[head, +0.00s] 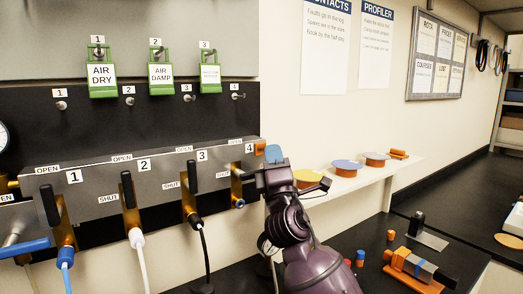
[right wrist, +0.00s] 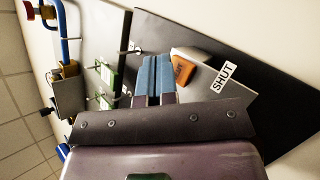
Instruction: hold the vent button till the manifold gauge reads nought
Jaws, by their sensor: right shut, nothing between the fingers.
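The manifold (head: 110,180) is a long grey bar with numbered valves on a black wall panel. A small orange block (head: 259,148) sits at its right end, by number 4; it also shows in the right wrist view (right wrist: 183,69). It may be the vent button, but I cannot read its marking. My right gripper (head: 273,154) is shut and empty, its blue fingertips (right wrist: 154,75) just beside the orange block; I cannot tell whether they touch. A white round gauge (head: 2,136) is cut off at the left edge, its reading not visible. My left gripper is not in view.
Green lockout tags (head: 102,77) hang above the manifold. Black valve levers (head: 127,190) stick out in front, with hoses (head: 140,265) below. A white shelf (head: 400,166) with coloured discs stands right of my arm. An orange-based device (head: 418,268) lies on the black bench.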

